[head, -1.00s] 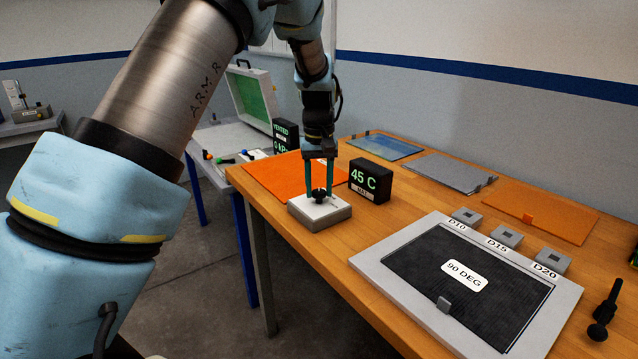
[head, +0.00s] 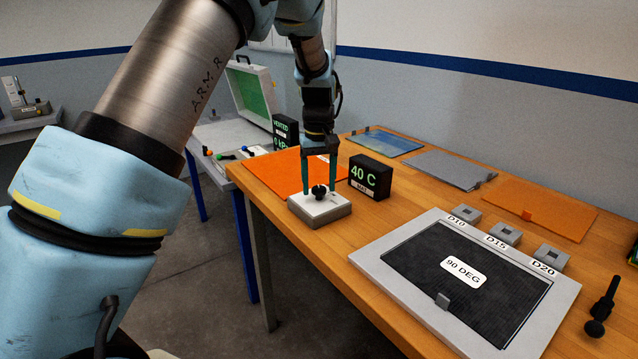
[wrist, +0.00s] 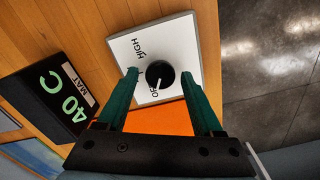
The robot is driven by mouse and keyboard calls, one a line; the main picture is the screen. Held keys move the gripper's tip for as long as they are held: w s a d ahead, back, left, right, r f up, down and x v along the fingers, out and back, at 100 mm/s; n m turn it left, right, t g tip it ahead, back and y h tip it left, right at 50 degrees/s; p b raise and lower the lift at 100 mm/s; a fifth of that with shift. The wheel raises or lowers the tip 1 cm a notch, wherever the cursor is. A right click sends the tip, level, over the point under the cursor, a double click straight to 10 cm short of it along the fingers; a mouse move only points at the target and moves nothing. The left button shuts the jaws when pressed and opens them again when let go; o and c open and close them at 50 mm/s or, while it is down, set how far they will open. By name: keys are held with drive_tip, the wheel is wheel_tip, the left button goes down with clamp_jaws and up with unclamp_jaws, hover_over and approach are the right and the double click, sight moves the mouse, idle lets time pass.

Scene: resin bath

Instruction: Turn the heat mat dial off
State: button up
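The heat mat dial is a round black knob (wrist: 160,74) on a white-topped box (head: 322,208) near the table's left edge. In the wrist view its white pointer line points at the OFF mark; HIGH is printed further up the plate. My gripper (head: 319,190) points down over the box, one finger on each side of the knob. In the wrist view the gripper (wrist: 159,74) is open, with a gap between each fingertip and the knob. The black MAT display (head: 369,177) beside the box reads 40 C.
An orange mat (head: 285,172) lies behind the dial box. A grey-framed tray (head: 565,300) marked 90 DEG lies to the right, with small blocks labelled D10, D15 and D20 behind it. Bare wood lies between the box and the tray.

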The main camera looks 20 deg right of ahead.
sight(319, 188)
drive_tip(key=shift+o, duration=0.5)
wheel_tip(319, 188, up, 11)
drive_tip(key=b, duration=0.2)
drive_tip(key=shift+f, duration=0.15)
drive_tip(key=w+a+f+n, duration=0.1)
drive_tip(key=a+f, duration=0.1)
drive_tip(key=a, duration=0.8)
drive_tip(key=a+f, duration=0.2)
drive_tip(key=a, duration=0.7)
drive_tip(key=s+a+f, duration=0.3)
drive_tip(key=s+a, duration=0.3)
drive_tip(key=a, duration=0.3)
drive_tip(key=s+a+f+t, duration=0.1)
drive_tip(key=s+a+f, duration=0.1)
drive_tip(key=s+a, duration=0.4)
drive_tip(key=a, duration=0.3)
drive_tip(key=shift+f+t, duration=0.3)
drive_tip(key=shift+f, duration=0.1)
